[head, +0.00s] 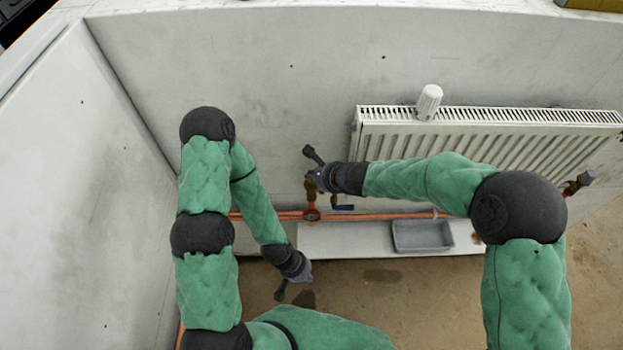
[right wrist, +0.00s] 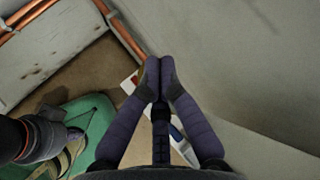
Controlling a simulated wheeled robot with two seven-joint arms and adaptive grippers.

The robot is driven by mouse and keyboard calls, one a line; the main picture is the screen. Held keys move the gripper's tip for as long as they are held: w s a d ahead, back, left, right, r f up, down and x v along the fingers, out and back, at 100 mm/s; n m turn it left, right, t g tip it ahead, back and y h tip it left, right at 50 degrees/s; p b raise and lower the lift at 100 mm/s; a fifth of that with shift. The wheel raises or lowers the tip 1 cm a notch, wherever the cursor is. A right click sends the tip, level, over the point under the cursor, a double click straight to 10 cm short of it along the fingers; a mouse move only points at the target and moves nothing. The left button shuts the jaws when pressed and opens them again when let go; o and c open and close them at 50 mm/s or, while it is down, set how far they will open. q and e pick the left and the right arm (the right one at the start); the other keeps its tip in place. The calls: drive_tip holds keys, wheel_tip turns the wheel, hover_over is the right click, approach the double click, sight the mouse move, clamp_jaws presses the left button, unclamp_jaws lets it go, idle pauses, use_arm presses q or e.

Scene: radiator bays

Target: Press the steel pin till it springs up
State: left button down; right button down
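The steel pin cannot be made out in either view; the fingers of my right gripper cover that spot. My right gripper (head: 313,178) is at the brass valve (head: 311,193) left of the radiator, at its upper end. In the right wrist view the fingers of my right gripper (right wrist: 159,68) are together at the tips, with nothing visible between them. Whether they touch the valve or pin, I cannot tell. My left gripper (head: 304,279) hangs low, above the floor in front of the white ledge; its fingers are too small to read.
The white radiator (head: 490,140) is on the back wall, with a white knob (head: 429,101) on top. A red part (head: 311,215), a blue lever (head: 342,207) and copper pipes (head: 275,215) sit below the valve. A grey tray (head: 422,248) rests on the white ledge (head: 345,242). A side wall stands left.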

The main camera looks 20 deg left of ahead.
drive_tip(key=shift+f+b, duration=0.35)
idle(0.4)
idle(0.3)
drive_tip(key=shift+r+p, duration=0.7)
drive_tip(key=shift+r, duration=0.15)
drive_tip(key=shift+r, duration=0.1)
wheel_tip(320, 180, up, 5)
drive_tip(key=p, duration=0.4)
idle(0.9)
